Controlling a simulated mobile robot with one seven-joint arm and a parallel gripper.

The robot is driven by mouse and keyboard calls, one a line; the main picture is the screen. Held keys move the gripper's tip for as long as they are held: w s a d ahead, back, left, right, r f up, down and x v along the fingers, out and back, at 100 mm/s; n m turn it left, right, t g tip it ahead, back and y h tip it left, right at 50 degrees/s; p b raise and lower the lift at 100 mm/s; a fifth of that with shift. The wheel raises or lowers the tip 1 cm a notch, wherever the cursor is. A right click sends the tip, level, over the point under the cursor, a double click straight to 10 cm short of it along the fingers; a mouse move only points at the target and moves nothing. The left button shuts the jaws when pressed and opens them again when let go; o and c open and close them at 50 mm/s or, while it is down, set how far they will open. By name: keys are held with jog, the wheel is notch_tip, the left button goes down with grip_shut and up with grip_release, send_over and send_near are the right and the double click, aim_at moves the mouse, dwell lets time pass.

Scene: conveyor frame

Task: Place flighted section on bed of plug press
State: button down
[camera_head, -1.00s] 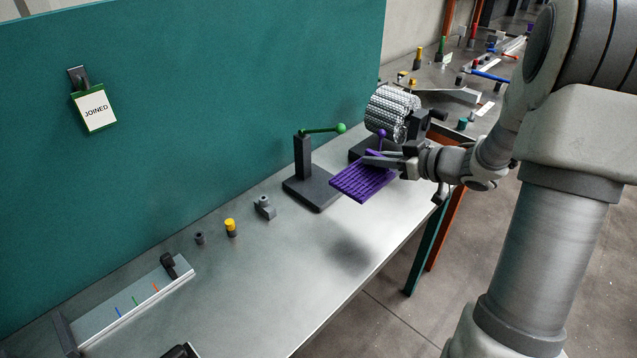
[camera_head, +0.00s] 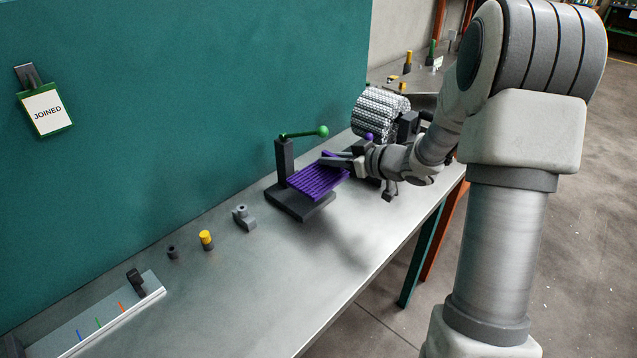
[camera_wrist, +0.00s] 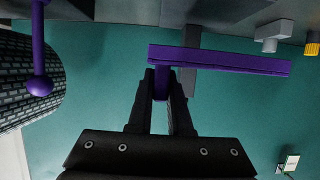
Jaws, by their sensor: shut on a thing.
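The flighted section (camera_head: 318,180) is a purple ribbed slab. My gripper (camera_head: 345,162) is shut on its upright flight, seen between the fingers in the wrist view (camera_wrist: 161,82). The plug press (camera_head: 285,160) has a dark upright post and a lever with a green ball (camera_head: 321,131). Its dark bed (camera_head: 303,208) lies partly hidden beneath the slab. In the head view the slab overlaps the bed beside the post; I cannot tell whether it touches it. In the wrist view the slab (camera_wrist: 225,62) shows edge-on, with the post (camera_wrist: 190,50) behind it.
A grey mesh roll (camera_head: 378,112) stands right of the press, with a purple-ball lever (camera_head: 369,137) close to my gripper. A grey fitting (camera_head: 243,218), a yellow-topped plug (camera_head: 206,239) and a tray (camera_head: 100,318) lie to the left. The front bench (camera_head: 290,275) is clear.

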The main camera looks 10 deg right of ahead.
aim_at(320, 176)
jog(key=x, duration=0.3)
jog(key=shift+a+f+b, duration=0.35)
jog(key=shift+a+f, duration=0.05)
jog(key=shift+a, duration=0.05)
notch_tip(320, 176, down, 4)
jog(key=shift+f+b, duration=0.1)
jog(key=shift+b, duration=0.9)
jog(key=c, duration=1.3)
grip_release()
jog(key=o, duration=0.5)
jog(key=shift+c, duration=0.2)
